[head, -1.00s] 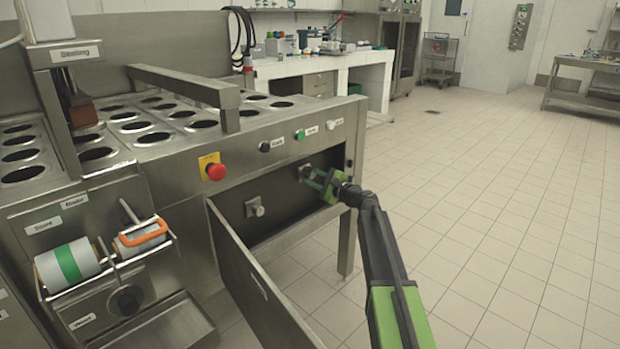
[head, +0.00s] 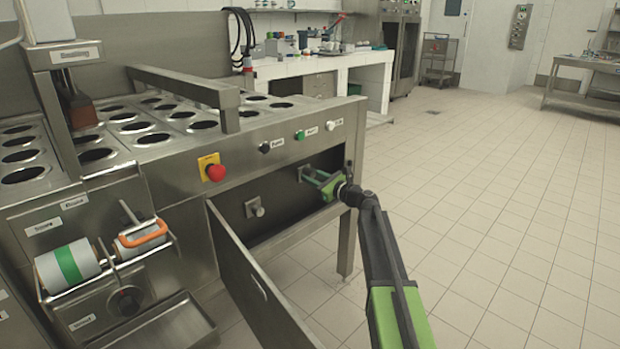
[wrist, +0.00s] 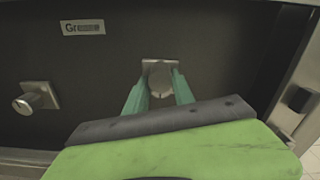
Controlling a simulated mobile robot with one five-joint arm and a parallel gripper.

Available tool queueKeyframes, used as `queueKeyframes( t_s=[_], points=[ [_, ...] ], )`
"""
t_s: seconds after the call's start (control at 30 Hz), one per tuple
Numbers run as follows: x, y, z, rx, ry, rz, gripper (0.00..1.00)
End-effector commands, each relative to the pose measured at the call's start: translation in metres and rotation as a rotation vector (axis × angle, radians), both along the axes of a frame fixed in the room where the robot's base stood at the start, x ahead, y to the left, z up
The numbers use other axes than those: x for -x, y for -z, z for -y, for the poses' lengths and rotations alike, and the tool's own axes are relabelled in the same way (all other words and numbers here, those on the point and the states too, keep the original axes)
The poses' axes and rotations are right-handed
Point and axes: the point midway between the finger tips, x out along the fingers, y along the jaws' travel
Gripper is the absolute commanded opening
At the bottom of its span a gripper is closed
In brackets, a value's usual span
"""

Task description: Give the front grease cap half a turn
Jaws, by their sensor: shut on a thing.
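Two metal grease caps sit on the dark panel inside the machine's open front compartment. In the head view, one cap (head: 255,207) is at the left, clear of my arm. My gripper (head: 308,174) is at the other cap, farther right. In the wrist view, this right grease cap (wrist: 160,82) sits on a square plate between the green fingers of my gripper (wrist: 160,92), which are shut on it. The left cap (wrist: 32,99) stands free there. The fingers partly hide the right cap, and I cannot read its turn angle.
A label (wrist: 83,28) starting "Gre" is on the panel above the caps. The compartment door (head: 262,285) hangs open at the lower left. A metal frame post (wrist: 300,100) stands close at the right. The tiled floor (head: 500,220) is clear on the right.

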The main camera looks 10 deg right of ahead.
Motion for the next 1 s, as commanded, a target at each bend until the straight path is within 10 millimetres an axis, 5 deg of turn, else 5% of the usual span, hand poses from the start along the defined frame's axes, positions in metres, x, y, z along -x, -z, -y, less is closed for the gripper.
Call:
queueKeyframes(
  t_s=[0.6,0.63,0.7,0.77,1.0],
  points=[
    [0.0023,0.0016,-0.0025,-0.024,-0.008,-0.023,0.00],
    [0.0024,0.0016,-0.0026,-0.024,-0.008,-0.023,0.34],
    [0.0021,0.0014,-0.0024,-0.025,-0.007,-0.023,0.43],
    [0.0018,0.0013,-0.0019,-0.026,-0.007,-0.022,0.51],
    [0.0008,0.0006,-0.0005,-0.027,-0.003,-0.022,0.52]
  ],
)
